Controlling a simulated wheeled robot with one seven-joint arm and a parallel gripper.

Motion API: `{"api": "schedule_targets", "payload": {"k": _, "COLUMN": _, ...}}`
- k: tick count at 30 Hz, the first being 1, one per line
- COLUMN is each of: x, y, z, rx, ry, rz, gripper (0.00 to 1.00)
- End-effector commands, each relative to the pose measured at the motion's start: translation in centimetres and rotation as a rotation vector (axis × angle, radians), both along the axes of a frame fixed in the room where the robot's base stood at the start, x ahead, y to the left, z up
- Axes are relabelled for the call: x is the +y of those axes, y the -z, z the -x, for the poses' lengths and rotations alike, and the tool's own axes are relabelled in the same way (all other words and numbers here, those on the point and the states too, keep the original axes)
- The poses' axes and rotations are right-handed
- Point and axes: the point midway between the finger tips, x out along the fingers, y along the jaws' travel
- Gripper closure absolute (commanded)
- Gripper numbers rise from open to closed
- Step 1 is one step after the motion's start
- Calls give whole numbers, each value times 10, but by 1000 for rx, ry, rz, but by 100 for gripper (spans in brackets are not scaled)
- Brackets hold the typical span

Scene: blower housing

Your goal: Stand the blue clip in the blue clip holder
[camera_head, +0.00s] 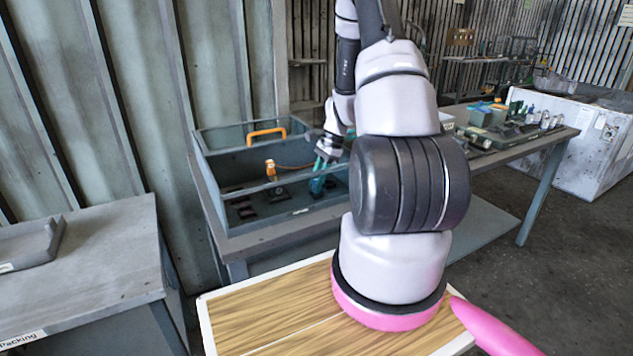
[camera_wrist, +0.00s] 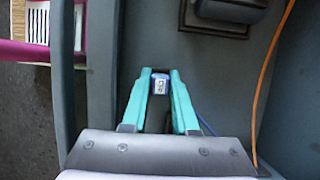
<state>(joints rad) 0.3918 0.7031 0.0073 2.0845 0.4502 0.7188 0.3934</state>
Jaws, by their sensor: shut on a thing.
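My gripper (camera_head: 318,184) reaches down into the open grey housing (camera_head: 270,223), near its right part. In the wrist view its two teal fingers (camera_wrist: 160,80) are shut on the blue clip (camera_wrist: 160,86), which has a white marked face and sits between the fingertips. A thin blue wire runs from beside the fingers toward the lower right. In the head view the clip cannot be made out at the fingers. Dark holders (camera_head: 243,205) lie on the housing floor to the left; I cannot tell which is the blue clip holder.
An orange clip (camera_head: 271,169) stands upright on the housing floor, left of my gripper, with an orange cable (camera_wrist: 265,80). A dark block on a plate (camera_wrist: 228,12) lies ahead of the fingers. The housing wall (camera_wrist: 103,60) is close on the left in the wrist view.

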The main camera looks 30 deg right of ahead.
Motion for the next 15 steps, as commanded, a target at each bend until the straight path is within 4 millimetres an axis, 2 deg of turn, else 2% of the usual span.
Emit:
{"api": "schedule_targets", "payload": {"k": 10, "x": 0, "y": 7, "z": 0, "rx": 1, "ry": 1, "rz": -1, "gripper": 100}}
{"api": "schedule_targets", "payload": {"k": 11, "x": 0, "y": 8, "z": 0, "rx": 1, "ry": 1, "rz": -1, "gripper": 69}}
{"api": "schedule_targets", "payload": {"k": 12, "x": 0, "y": 7, "z": 0, "rx": 1, "ry": 0, "rz": -1, "gripper": 54}}
{"api": "schedule_targets", "payload": {"k": 13, "x": 0, "y": 7, "z": 0, "rx": 1, "ry": 0, "rz": -1, "gripper": 42}}
{"api": "schedule_targets", "payload": {"k": 14, "x": 0, "y": 7, "z": 0, "rx": 1, "ry": 0, "rz": -1, "gripper": 38}}
{"api": "schedule_targets", "payload": {"k": 15, "x": 0, "y": 7, "z": 0, "rx": 1, "ry": 0, "rz": -1, "gripper": 38}}
